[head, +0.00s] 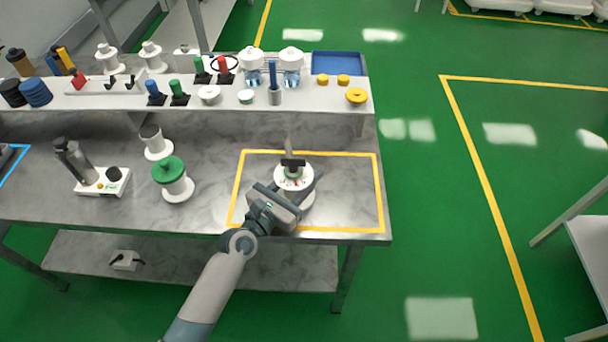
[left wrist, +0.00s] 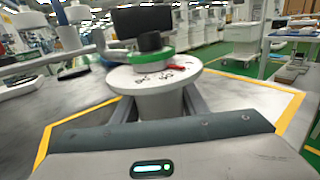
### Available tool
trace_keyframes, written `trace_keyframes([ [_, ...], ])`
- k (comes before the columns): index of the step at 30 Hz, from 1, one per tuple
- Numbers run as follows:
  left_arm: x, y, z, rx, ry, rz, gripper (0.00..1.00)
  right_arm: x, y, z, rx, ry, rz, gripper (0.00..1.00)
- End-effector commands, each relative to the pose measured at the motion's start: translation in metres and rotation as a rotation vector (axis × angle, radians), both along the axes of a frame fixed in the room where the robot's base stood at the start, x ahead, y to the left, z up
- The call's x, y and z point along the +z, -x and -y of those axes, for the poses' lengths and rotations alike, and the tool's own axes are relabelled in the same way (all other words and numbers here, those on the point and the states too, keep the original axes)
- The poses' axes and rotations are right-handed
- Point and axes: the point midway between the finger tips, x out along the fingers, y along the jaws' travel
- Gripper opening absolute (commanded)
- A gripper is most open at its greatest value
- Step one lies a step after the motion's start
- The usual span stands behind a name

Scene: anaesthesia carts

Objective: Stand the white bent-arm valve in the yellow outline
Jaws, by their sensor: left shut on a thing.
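The white valve (head: 293,184) has a round body with a dial face, a green ring and a black knob on top. My left gripper (head: 295,189) is shut on its body, one finger on each side. In the left wrist view the valve (left wrist: 152,80) stands upright between the fingers, and a pale arm reaches off to the left behind it. The yellow outline (head: 380,190) is on the front right of the steel table, and the valve is inside it in the head view. The valve's base is hidden by my gripper, so I cannot tell whether it touches the table. My right gripper is out of view.
A green-topped white spool (head: 172,180) and a grey device on a white base (head: 101,182) stand to the left. A raised shelf (head: 320,99) along the back holds knobs, jars and a blue tray (head: 332,63). The right part of the outline is clear.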

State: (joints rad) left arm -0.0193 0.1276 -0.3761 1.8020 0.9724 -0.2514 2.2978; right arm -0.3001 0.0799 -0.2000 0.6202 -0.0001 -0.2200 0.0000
Motion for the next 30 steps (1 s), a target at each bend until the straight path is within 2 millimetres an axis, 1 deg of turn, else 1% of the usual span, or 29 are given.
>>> trace_keyframes([
  [2,0.002,0.000,0.000,0.000,0.002,0.002,0.01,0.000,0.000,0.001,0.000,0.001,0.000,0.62],
  [7,-0.002,0.000,0.000,0.001,0.001,0.003,0.01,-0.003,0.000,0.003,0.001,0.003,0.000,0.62],
  [8,-0.003,0.000,0.000,0.000,-0.001,0.001,0.44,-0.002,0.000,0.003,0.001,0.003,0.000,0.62],
  [9,-0.003,0.000,0.000,0.000,-0.001,0.001,0.54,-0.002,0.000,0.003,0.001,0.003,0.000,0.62],
  [10,-0.003,0.000,0.000,0.000,-0.001,0.001,0.58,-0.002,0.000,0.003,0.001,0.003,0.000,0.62],
  [18,-0.002,0.000,0.000,0.000,0.000,0.000,0.58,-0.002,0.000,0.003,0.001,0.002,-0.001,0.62],
  [23,0.002,0.000,0.000,0.000,0.000,0.000,0.58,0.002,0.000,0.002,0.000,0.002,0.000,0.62],
  [26,-0.001,0.007,-0.004,0.000,0.001,-0.001,0.58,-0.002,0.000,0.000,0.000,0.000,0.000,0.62],
  [30,-0.002,0.022,-0.014,0.001,0.000,-0.001,0.58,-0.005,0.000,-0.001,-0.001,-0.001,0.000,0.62],
])
